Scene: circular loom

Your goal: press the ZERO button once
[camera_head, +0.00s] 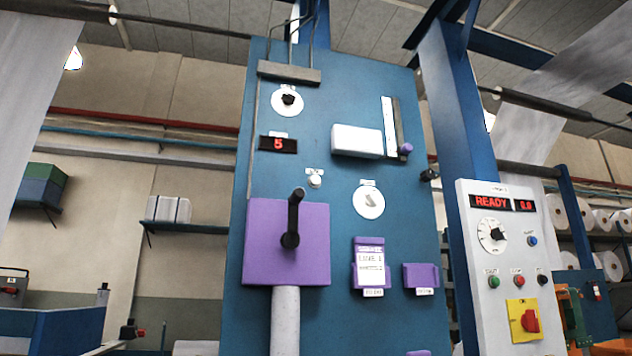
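A small white round button (315,181) sits on the blue panel (330,110), under a small label too small to read surely; I cannot confirm it says ZERO. A red digital display (278,144) reading 5 is above and left of it. A dial with a black knob (288,99) is higher up, and a white dial (369,201) is to the button's lower right. Neither of my grippers shows in the head view. Nothing covers the white button.
A purple plate with a black crank handle (292,217) juts out below the button. A white box (358,141) and a purple-knobbed slider (405,148) are to its right. A white control box (508,270) reading READY carries several coloured buttons and a red switch on yellow.

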